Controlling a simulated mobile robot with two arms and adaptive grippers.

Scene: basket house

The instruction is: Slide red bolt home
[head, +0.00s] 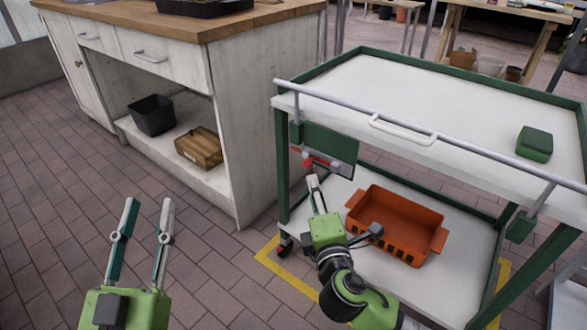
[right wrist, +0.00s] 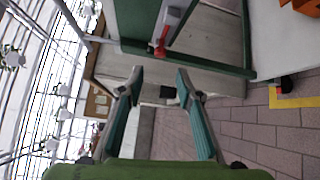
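The red bolt (head: 308,163) sits by a dark green panel (head: 335,152) under the near left part of the cart's top. In the right wrist view its red knob (right wrist: 160,48) shows beside a grey housing (right wrist: 172,16), just beyond the fingertips. My right gripper (head: 342,205) is below the bolt in the head view. Its fingers (right wrist: 159,77) are apart with nothing between them, and I see no contact with the bolt. My left gripper (head: 149,203) is open and empty over the brick floor, well left of the cart.
The cart (head: 420,85) has a grey push rail (head: 460,147) above the bolt. An orange crate (head: 400,222) stands on its lower shelf, right of my right gripper. A green block (head: 534,143) lies on top. A white cabinet (head: 265,115) stands left; brick floor between is clear.

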